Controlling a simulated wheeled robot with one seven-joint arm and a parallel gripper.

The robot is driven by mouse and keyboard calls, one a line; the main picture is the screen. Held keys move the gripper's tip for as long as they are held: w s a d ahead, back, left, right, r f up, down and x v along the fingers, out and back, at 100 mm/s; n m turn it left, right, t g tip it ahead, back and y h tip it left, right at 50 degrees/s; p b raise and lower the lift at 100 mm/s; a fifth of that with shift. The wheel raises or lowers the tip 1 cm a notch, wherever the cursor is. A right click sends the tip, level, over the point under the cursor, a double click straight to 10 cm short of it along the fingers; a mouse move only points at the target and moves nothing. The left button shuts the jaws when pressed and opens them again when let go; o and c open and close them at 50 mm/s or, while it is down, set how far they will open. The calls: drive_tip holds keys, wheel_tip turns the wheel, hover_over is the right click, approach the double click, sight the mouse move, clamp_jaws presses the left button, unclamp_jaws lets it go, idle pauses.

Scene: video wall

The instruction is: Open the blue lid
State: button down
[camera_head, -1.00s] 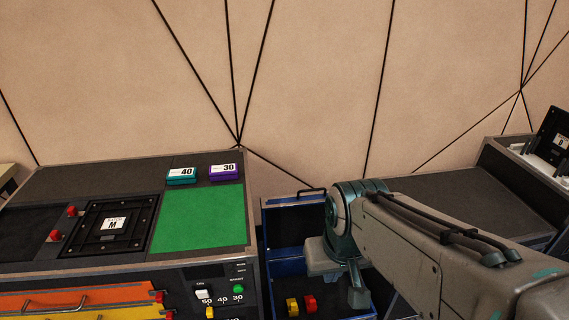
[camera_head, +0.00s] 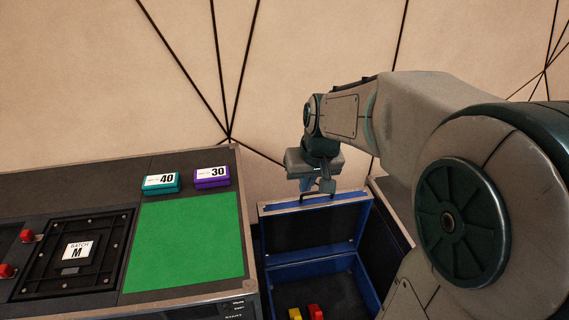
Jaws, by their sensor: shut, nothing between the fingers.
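The blue lid (camera_head: 316,231) belongs to a blue case (camera_head: 312,264) between the two consoles. The lid stands raised at the back of the case, its dark inner face towards me and its handle (camera_head: 318,196) on the top edge. The inside of the case is in view. My gripper (camera_head: 318,187) is at the lid's top edge, by the handle. Its fingers are small and partly overlap the handle in the picture; I cannot tell whether they touch it. Nothing shows held between them.
A yellow block (camera_head: 295,314) and a red block (camera_head: 315,311) lie in the case. The left console (camera_head: 190,296) carries a green panel (camera_head: 186,240), a teal box (camera_head: 161,183) and a purple box (camera_head: 212,177). My arm covers much of the right side.

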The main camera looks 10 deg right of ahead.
drive_tip(key=w+d+f+t+b, duration=0.1)
drive_tip(key=w+d+f+b, duration=0.25)
drive_tip(key=w+f, duration=0.8)
drive_tip(key=w+d+f+b, duration=0.35)
drive_tip(key=w+f, duration=0.45)
drive_tip(key=w, duration=0.7)
drive_tip(key=shift+h, duration=0.4)
drive_tip(key=shift+s+d+f+b, duration=0.1)
drive_tip(key=shift+f+b, duration=0.3)
drive_tip(key=shift+f, duration=3.85)
